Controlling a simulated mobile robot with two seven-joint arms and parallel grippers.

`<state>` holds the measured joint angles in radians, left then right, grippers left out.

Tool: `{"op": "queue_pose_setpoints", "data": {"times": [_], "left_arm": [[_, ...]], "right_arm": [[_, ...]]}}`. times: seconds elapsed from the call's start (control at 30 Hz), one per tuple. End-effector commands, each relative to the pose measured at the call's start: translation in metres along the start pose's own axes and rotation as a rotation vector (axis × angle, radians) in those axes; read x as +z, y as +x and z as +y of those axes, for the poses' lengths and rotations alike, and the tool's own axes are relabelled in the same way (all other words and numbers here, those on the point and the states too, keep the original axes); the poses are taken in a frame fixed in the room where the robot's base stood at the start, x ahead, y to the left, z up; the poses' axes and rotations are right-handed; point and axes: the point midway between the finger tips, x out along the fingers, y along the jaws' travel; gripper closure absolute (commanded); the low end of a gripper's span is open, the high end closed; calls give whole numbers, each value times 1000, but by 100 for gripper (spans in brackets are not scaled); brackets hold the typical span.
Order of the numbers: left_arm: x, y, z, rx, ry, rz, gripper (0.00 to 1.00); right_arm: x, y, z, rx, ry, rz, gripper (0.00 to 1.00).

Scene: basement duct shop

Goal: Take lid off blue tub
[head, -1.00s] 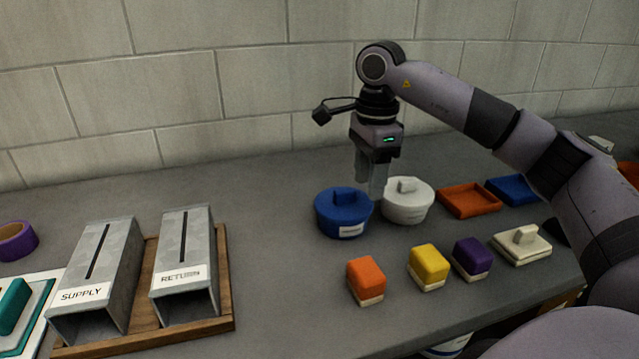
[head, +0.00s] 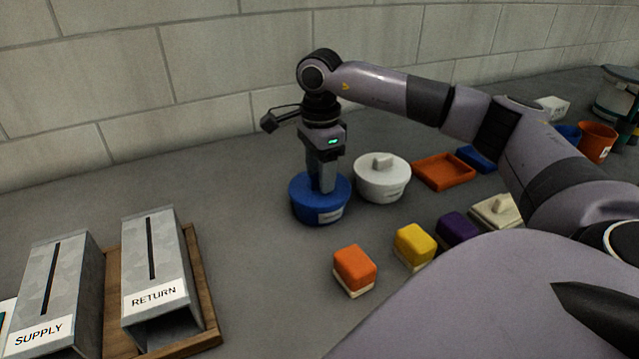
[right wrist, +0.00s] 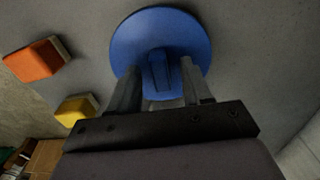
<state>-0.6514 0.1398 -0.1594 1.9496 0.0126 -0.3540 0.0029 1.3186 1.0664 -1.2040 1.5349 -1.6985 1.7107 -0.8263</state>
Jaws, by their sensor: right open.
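The blue tub (head: 318,213) stands on the grey bench with its round blue lid (head: 299,184) on; a pale label is on its front. My right gripper (head: 324,188) points straight down over the lid. In the right wrist view the blue lid (right wrist: 132,42) fills the top middle, and its raised handle (right wrist: 159,72) lies between the two fingers of my right gripper (right wrist: 162,78). The fingers are open, with a gap on each side of the handle. In the head view the fingers hide the handle. My left gripper is not in view.
A white lidded tub (head: 382,182) stands close to the right of the blue one. An orange block (head: 354,268), a yellow block (head: 414,244) and a purple block (head: 457,229) lie in front. Metal chutes marked SUPPLY (head: 58,290) and RETURN (head: 154,260) stand left. An orange tray (head: 443,172) lies right.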

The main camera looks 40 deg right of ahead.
Motion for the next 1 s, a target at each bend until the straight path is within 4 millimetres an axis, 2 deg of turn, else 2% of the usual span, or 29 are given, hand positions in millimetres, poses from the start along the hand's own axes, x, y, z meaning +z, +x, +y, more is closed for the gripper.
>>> {"op": "queue_pose_setpoints", "data": {"times": [0.23,0.27,0.3,0.4,0.77,1.0], "left_arm": [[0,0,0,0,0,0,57],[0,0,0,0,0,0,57],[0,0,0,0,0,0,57],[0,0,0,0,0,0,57],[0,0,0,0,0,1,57],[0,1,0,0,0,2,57]], "right_arm": [[0,3,0,0,0,0,51],[0,3,0,0,0,0,58],[0,3,0,0,0,0,71],[0,2,0,0,0,0,100],[0,0,0,-1,0,-1,100],[1,-21,-1,-4,-1,-3,100]]}}
